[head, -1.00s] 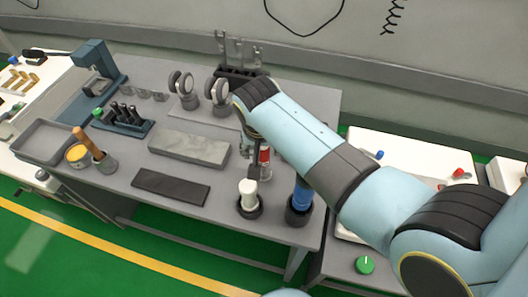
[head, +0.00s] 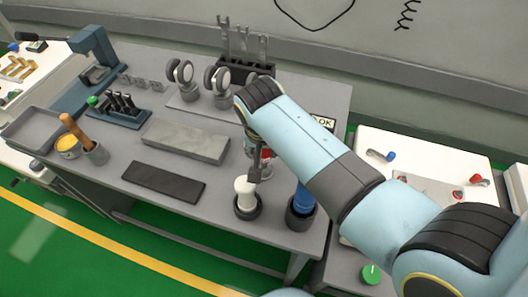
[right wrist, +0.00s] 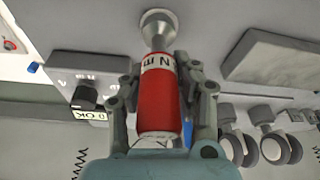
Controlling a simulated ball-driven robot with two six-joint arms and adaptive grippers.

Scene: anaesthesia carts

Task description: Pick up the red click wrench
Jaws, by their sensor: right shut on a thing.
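The red click wrench (right wrist: 158,100) shows large in the right wrist view, a red cylinder with a white "N m" band and a silver tapered end. The fingers of my right gripper (right wrist: 162,95) lie on both sides of its red body and are shut on it. In the head view the right gripper (head: 257,160) is over the right part of the bench, behind the white-handled tool. Only a little of the red wrench (head: 268,152) shows there, the rest hidden by my gripper and arm. I cannot tell whether its silver end touches the bench. My left gripper is not in view.
The white-handled tool (head: 245,190) and a blue-handled tool (head: 302,199) stand in dark cups close to the right gripper. A grey block (head: 185,141) and a black mat (head: 163,182) lie to the left. Casters (head: 217,84) stand behind on the grey bench (head: 215,205).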

